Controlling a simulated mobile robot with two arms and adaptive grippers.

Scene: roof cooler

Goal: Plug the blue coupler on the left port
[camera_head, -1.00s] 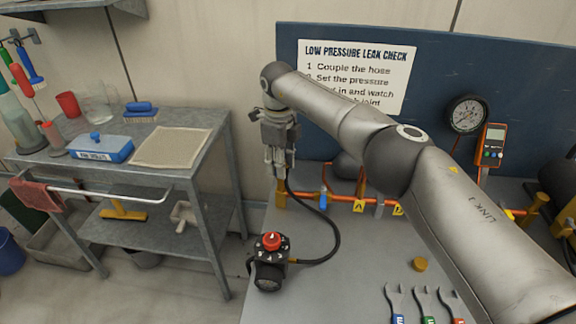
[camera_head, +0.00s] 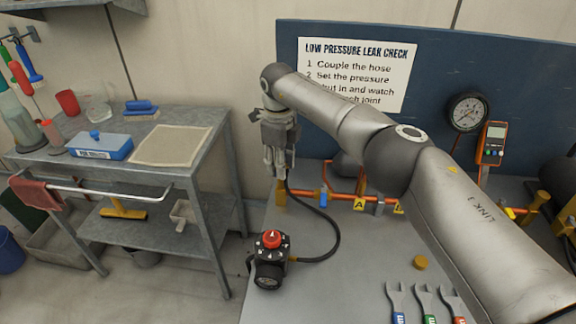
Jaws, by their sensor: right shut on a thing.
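My right gripper (camera_head: 277,172) points down at the left end of the orange pipe manifold (camera_head: 343,195), close to a yellow post (camera_head: 281,195) there. A black hose (camera_head: 338,232) runs from the black regulator with a red knob (camera_head: 271,246) up to its fingertips. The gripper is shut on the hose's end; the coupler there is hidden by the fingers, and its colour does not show. A small blue part (camera_head: 323,199) sits on the manifold right of the gripper. I cannot tell whether the hose end touches a port. My left gripper is out of view.
My right arm crosses the bench and hides part of the manifold and the sign (camera_head: 352,72). A gauge (camera_head: 467,112) and orange meter (camera_head: 491,143) stand at the back. Several wrenches (camera_head: 426,300) lie in front. A metal cart (camera_head: 200,150) stands left.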

